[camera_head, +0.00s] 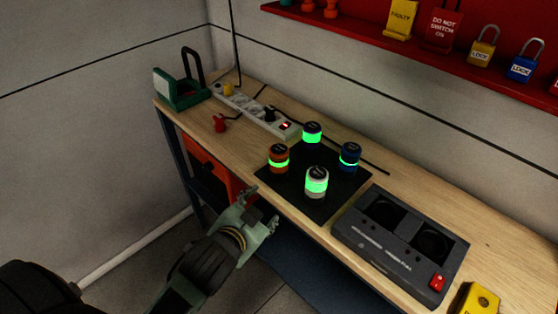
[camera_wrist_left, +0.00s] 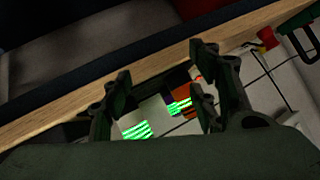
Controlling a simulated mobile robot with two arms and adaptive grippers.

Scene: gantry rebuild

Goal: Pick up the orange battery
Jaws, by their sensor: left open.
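The orange battery (camera_head: 279,158) stands upright on a dark mat (camera_head: 298,200) on the workbench, with a glowing green band round it. In the left wrist view the orange battery (camera_wrist_left: 184,103) is partly hidden by a finger. A white battery (camera_head: 316,182) stands in front and to its right, and also shows in the left wrist view (camera_wrist_left: 143,116). Two blue batteries (camera_head: 312,133) (camera_head: 349,155) stand behind and to the right. My left gripper (camera_head: 265,204) is open and empty at the bench's front edge, short of the orange battery and apart from it. My right gripper is out of view.
A black device with two round wells (camera_head: 400,240) lies right of the mat. A white power strip (camera_head: 255,110) with plugs runs behind on the left. A red shelf with padlocks (camera_head: 480,50) hangs above. Bare wood (camera_head: 190,118) shows at the left end.

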